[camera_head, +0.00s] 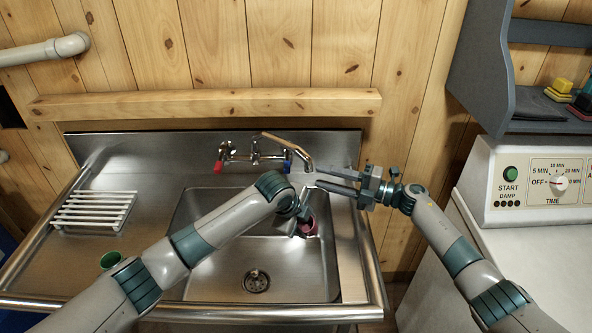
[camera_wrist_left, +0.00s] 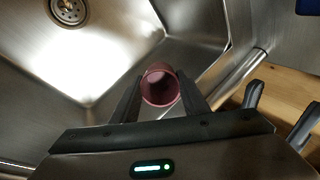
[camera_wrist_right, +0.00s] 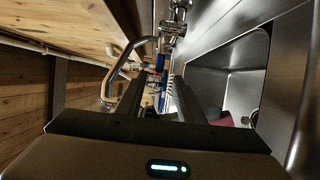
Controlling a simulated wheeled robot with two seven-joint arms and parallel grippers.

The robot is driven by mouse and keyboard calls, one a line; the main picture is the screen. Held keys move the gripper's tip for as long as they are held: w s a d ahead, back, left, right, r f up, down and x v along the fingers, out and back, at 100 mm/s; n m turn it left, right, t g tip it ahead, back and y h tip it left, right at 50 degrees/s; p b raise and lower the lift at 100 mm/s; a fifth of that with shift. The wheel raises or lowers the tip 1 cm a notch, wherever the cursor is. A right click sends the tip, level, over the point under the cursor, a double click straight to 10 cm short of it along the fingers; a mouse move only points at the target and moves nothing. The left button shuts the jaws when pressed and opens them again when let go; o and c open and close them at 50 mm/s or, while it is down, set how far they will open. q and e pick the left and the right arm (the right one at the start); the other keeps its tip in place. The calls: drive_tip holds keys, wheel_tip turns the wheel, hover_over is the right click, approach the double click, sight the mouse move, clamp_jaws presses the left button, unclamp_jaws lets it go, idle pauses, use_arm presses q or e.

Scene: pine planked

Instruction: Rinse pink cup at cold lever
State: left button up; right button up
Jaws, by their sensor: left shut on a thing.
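The pink cup (camera_head: 312,228) is in the right part of the sink basin, partly hidden by my left arm. My left gripper (camera_head: 304,218) is shut on it; the left wrist view shows the pink cup (camera_wrist_left: 160,86) between the two fingers, its round mouth showing. The spout (camera_head: 292,146) ends above the basin, higher up than the cup. The cold lever, blue, (camera_head: 288,161) is on the tap's right side. My right gripper (camera_head: 325,180) is open and empty, its fingers pointing left toward the tap. The blue lever (camera_wrist_right: 160,64) shows beyond the finger gap in the right wrist view.
A red lever (camera_head: 219,165) is on the tap's left. A white rack (camera_head: 92,209) lies on the left drainboard, and a green cup (camera_head: 110,259) stands behind my left arm. The basin around the drain (camera_head: 256,281) is clear. A white machine (camera_head: 530,185) stands right.

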sight(287, 158)
drive_tip(key=x, duration=0.9)
drive_tip(key=shift+a, duration=0.15)
clamp_jaws()
